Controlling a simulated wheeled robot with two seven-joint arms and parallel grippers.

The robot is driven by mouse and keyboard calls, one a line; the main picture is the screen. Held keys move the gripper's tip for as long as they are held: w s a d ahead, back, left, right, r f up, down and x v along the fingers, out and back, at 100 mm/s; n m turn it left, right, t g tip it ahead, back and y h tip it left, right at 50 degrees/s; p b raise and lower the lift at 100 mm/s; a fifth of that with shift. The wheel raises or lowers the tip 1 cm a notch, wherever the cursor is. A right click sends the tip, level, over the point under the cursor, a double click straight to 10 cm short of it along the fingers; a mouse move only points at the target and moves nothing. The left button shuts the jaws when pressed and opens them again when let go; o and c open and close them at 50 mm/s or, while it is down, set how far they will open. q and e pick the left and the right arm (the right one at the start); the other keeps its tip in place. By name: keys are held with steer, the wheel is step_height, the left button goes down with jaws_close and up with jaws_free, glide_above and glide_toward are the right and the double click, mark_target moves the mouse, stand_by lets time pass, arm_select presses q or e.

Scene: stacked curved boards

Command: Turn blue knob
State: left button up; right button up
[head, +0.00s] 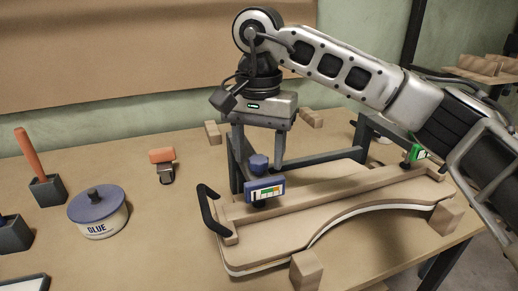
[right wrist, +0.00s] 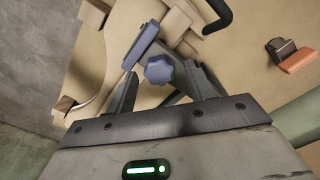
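The blue knob (head: 258,162) stands on top of a blue clamp gauge with a display (head: 265,191), at the left part of the clamped boards. My right gripper (head: 259,160) points down over it with its fingers spread, one on each side of the knob. In the right wrist view the lobed knob (right wrist: 159,70) shows between the fingertips (right wrist: 160,76), with gaps on both sides, so the fingers do not appear to touch it. The blue gauge body (right wrist: 140,45) is beside it. My left gripper is in neither view.
Stacked curved boards (head: 270,240) lie under a wooden bar with a black handle (head: 212,208). A green clamp gauge (head: 417,152) is at the right end. A glue tin (head: 100,222), an orange-handled tool (head: 162,156) and a holder (head: 47,190) stand on the left. Dark frame bars rise behind the knob.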

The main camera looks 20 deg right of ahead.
mark_target(259, 158)
step_height(259, 158, up, 16)
steer(key=p, duration=0.2)
stand_by(0.4)
